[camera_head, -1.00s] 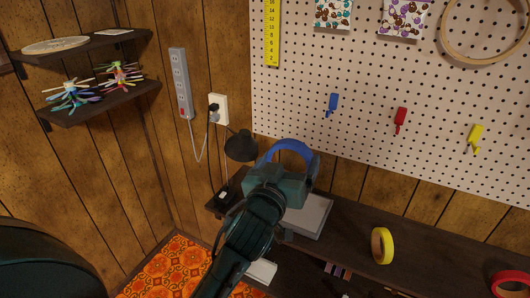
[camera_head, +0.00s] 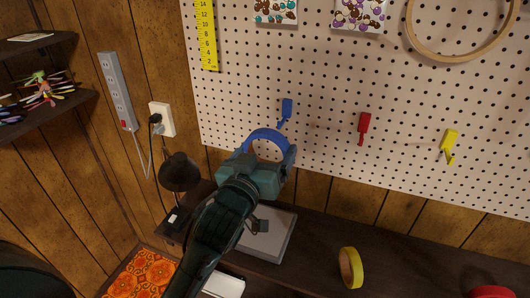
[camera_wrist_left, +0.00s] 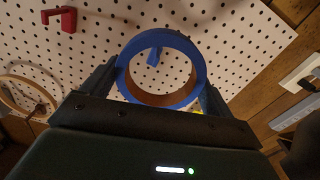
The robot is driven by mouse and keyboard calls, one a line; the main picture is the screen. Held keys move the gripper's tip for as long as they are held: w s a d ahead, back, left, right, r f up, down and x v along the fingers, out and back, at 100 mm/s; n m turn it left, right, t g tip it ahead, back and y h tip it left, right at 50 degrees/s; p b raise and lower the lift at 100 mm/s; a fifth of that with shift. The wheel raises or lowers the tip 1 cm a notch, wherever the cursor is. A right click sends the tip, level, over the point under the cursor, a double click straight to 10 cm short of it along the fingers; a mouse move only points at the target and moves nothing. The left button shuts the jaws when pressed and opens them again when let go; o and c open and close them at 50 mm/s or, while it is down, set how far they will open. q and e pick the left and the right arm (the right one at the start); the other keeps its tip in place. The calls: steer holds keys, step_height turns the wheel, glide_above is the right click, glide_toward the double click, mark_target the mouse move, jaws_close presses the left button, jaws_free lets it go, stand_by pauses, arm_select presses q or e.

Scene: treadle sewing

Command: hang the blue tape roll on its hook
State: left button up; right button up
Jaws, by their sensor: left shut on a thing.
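The blue tape roll (camera_head: 266,134) is held in my left gripper (camera_head: 268,160), upright in front of the pegboard. In the left wrist view the blue roll (camera_wrist_left: 191,54) sits between the two fingers, its hole facing the camera. The blue hook (camera_head: 287,108) is fixed on the pegboard just above and slightly right of the roll in the head view. In the left wrist view the blue hook (camera_wrist_left: 153,57) shows through the roll's hole. The roll looks apart from the hook; the exact gap cannot be told. My right gripper is not in view.
A red hook (camera_head: 363,127) and a yellow hook (camera_head: 449,145) are farther right on the pegboard (camera_head: 330,80). A yellow tape roll (camera_head: 350,268) and a red one (camera_head: 492,291) are on the dark table (camera_head: 400,270). A black lamp (camera_head: 178,172) stands left.

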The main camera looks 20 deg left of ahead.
arm_select(q)
steer(key=shift+w+d+f, duration=0.1)
steer(key=shift+w, duration=2.45)
steer(key=shift+w+d+f, duration=0.1)
steer(key=shift+w, duration=2.4)
steer(key=shift+f+b, duration=0.5)
steer(key=shift+f, duration=0.3)
steer(key=o, duration=0.8)
steer(key=s+b, duration=0.2)
steer(key=s, duration=1.1)
steer(key=shift+a, duration=0.25)
